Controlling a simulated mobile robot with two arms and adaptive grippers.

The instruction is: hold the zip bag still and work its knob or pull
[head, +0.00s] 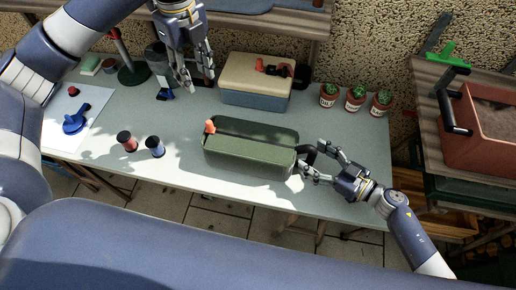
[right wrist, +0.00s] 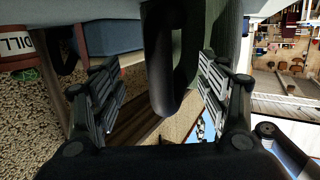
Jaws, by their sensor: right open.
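The zip bag (head: 250,165) is a long green case lying on the table, with a long dark strip along its top. A small orange pull (head: 210,127) stands at its left end. A black loop (head: 308,153) sticks out at its right end. My right gripper (head: 311,161) is open at that end. In the right wrist view the black loop (right wrist: 170,75) hangs between the spread fingers of the gripper (right wrist: 160,90), with gaps on both sides. My left gripper (head: 198,85) is open and empty, pointing down above the back of the table, behind and left of the orange pull.
A cream and blue box (head: 256,80) stands behind the bag. Several potted cacti (head: 355,97) stand at the back right. A blue item (head: 77,120) lies on white paper. The table's front edge is close to the bag.

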